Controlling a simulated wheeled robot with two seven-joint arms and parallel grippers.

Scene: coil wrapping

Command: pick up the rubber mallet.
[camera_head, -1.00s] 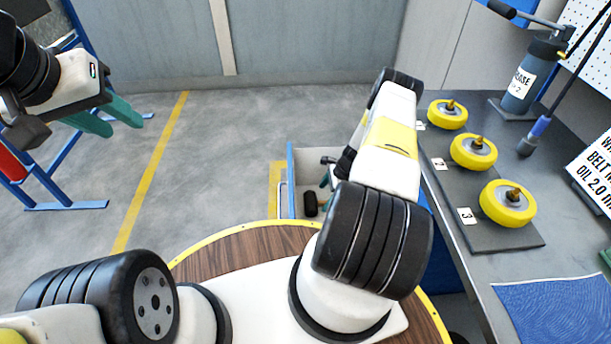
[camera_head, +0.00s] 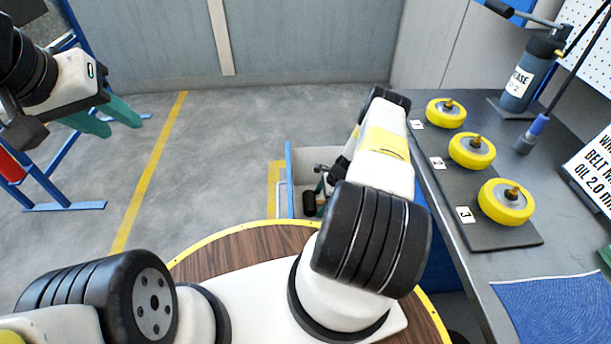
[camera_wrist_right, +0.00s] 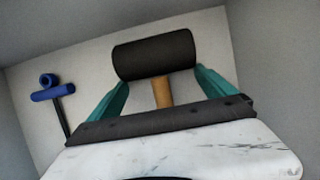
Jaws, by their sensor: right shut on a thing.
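The rubber mallet has a black cylindrical head (camera_wrist_right: 155,54) and a wooden handle (camera_wrist_right: 162,93) in the right wrist view. Its black head also shows small in the head view (camera_head: 309,203), inside the low bin beyond the round table. My right gripper (camera_wrist_right: 163,88) has its teal fingers on either side of the mallet, at the ends of the head, and is shut on it. Most of the handle is hidden behind the gripper body. My left gripper (camera_head: 106,117) is at the upper left, its teal fingers apart and empty, far from the mallet.
A blue-handled tool (camera_wrist_right: 53,92) lies in the bin left of the mallet. The bin's blue edge (camera_head: 289,180) and pale walls surround the gripper. A grey bench (camera_head: 455,263) with yellow wheels (camera_head: 506,209) stands right of my arm. A wooden round table (camera_head: 235,255) is in front.

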